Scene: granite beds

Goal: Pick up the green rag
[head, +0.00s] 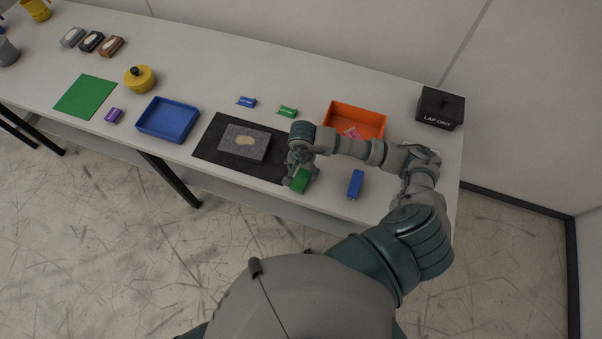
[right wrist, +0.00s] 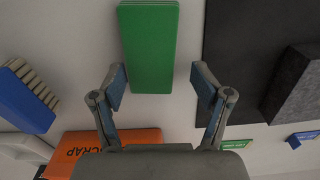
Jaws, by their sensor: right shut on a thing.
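The green rag, a folded flat-sided green block (head: 301,182), is at the front edge of the table, just right of the dark mat. It also shows in the right wrist view (right wrist: 150,45), upper middle, with its near end between the fingertips. My right gripper (head: 294,175) reaches down over it and is shut on it. In the right wrist view the gripper fingers (right wrist: 158,75) stand on either side of the rag. The wrist partly hides the rag in the head view. I cannot tell whether it is clear of the table. My left gripper is not in view.
A dark mat (head: 209,155) bears a grey granite block (head: 233,147). A blue brush (head: 355,184) lies right of the rag. An orange scrap bin (head: 342,110) and black lap grit box (head: 440,108) stand behind. A blue tray (head: 168,135) and flat green sheet (head: 86,96) are left.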

